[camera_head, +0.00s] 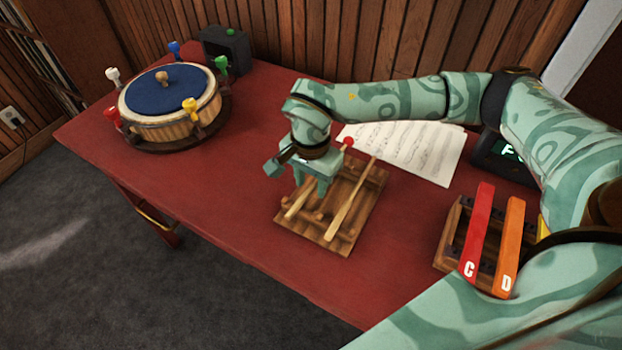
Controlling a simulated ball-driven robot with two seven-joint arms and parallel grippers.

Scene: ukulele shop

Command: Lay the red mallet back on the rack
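The wooden rack (345,247) lies on the red table, right of the drum. The red mallet's round red head (348,142) shows just behind my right gripper. A pale stick (298,205) that looks like its handle lies along the rack's left side, its middle hidden by the gripper. My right gripper (311,188) points down over the rack's left part, its fingers apart on either side of the stick's line. Whether they touch it I cannot tell. A second pale stick (350,201) lies across the rack to the right. My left gripper is out of view.
A blue-topped drum (160,100) with coloured pegs stands at the back left, beside a small dark box (226,48). Sheet music (412,150) lies behind the rack. Chime bars (476,230) stand at the right, partly behind my arm. The table's front left is clear.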

